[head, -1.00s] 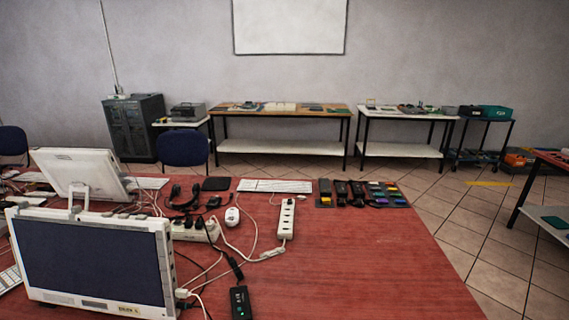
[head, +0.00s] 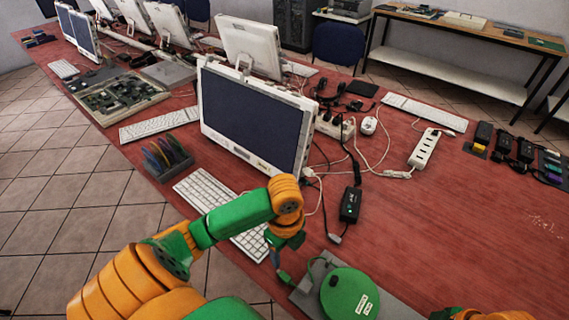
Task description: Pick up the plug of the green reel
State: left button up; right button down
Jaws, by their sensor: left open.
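The green reel (head: 340,298) is a round green disc with a white label and a dark knob. It lies on a grey mat (head: 304,295) at the table's near edge. My left gripper (head: 281,273) is open, pointing down just left of the reel, above the mat's left side. A small green piece shows at its fingertips; I cannot tell whether this is the plug or part of the gripper. A dark cable (head: 309,268) loops beside the reel. The plug is not clearly visible. Part of my right arm shows at the bottom right edge; its gripper is out of view.
A black adapter (head: 350,205) with cables and a white power strip (head: 424,150) lie beyond the reel. The red table (head: 450,225) is clear to the right.

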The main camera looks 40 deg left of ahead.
aim_at(282, 275)
pick_arm(q)
jog(key=f, duration=0.7)
jog(key=s+f, duration=0.1)
jog(key=f, duration=0.3)
grip_shut()
